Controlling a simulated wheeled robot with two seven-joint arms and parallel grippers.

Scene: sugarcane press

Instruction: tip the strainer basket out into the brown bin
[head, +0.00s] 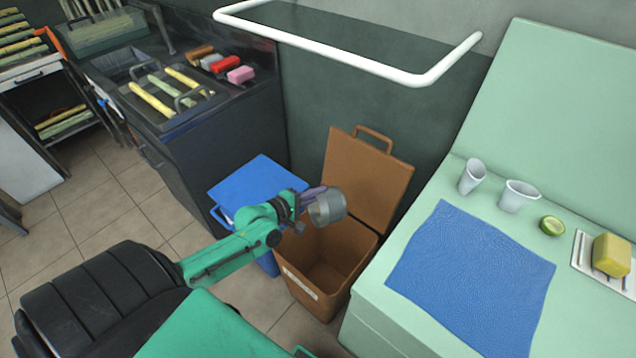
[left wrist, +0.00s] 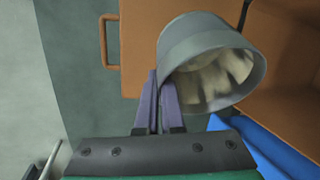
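The strainer basket (head: 328,207) is a grey round cup, held by its side in my left gripper (head: 308,196). In the left wrist view the purple fingers (left wrist: 158,105) are closed on the wall of the basket (left wrist: 200,40). The basket is tilted there, and pale chunks show inside its mouth. The brown bin (head: 300,278) stands on the floor with its lid (head: 368,180) raised against the wall. In the head view the basket appears above the bin's back left part. The visible inside of the bin looks empty. My right gripper is not in view.
A blue bin (head: 250,184) stands left of the brown one. A green counter (head: 380,318) on the right holds a blue cloth (head: 470,275), two white cups, a cut lime and a yellow sponge. A white rail (head: 350,62) runs along the wall. A sink cabinet stands at back left.

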